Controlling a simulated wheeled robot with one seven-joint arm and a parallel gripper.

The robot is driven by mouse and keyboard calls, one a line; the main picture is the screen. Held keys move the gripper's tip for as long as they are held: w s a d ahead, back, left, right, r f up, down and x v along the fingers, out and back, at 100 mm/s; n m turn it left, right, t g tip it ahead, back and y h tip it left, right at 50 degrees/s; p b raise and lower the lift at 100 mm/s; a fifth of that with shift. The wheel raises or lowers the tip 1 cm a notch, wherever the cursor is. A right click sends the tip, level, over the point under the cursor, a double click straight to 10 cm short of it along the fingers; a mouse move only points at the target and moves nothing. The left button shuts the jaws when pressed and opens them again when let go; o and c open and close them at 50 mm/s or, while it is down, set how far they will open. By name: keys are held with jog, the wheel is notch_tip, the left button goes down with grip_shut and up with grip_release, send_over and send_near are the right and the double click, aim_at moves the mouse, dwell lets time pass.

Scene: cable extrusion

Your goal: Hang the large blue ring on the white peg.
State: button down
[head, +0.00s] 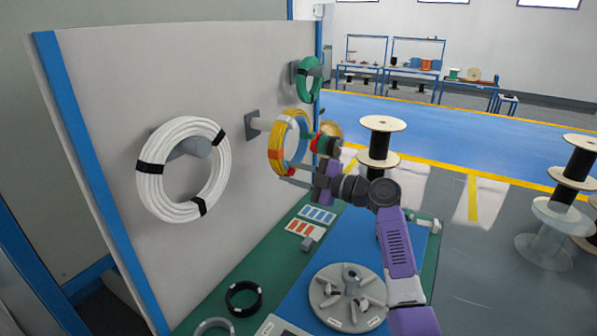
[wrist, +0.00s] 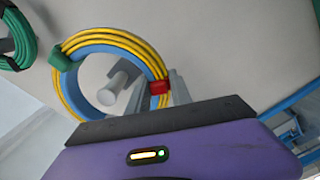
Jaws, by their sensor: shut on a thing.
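The held ring (head: 273,150) has yellow strands outside, a blue inner face, and red, orange, white and green bands. It also shows in the wrist view (wrist: 72,92). My gripper (head: 293,179) is shut on its lower right side; in the wrist view the grey fingers (wrist: 178,88) meet it beside the red band. The white peg (head: 262,124) sticks out from a dark plate on the upright panel, behind the ring. In the wrist view the peg (wrist: 122,76) shows through the ring's opening. I cannot tell whether its tip has entered the ring.
A white coil (head: 151,190) hangs on the panel (head: 100,75) to the left, and a green coil (head: 303,83) hangs to the right.

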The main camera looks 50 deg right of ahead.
jog(key=w+a, duration=0.1)
jog(key=w, duration=0.6)
jog(key=shift+w+f+p, duration=0.15)
jog(key=shift+f+p, duration=0.15)
jog(key=shift+f, duration=0.1)
jog(key=shift+f+b, duration=0.15)
jog(key=shift+b, duration=0.25)
dwell(0.3)
jog(key=c, duration=1.1)
grip_release()
jog(key=shift+f, duration=0.1)
jog(key=shift+s+d+b, duration=0.25)
jog(key=shift+s+b, duration=0.4)
jog(key=shift+s, duration=1)
jog(key=shift+s+d+b, duration=0.2)
jog(key=shift+s+b, duration=0.4)
jog(key=shift+s, duration=1.1)
jog(key=shift+s+d+b, duration=0.25)
jog(key=shift+s+b, duration=0.4)
jog(key=shift+s, duration=1)
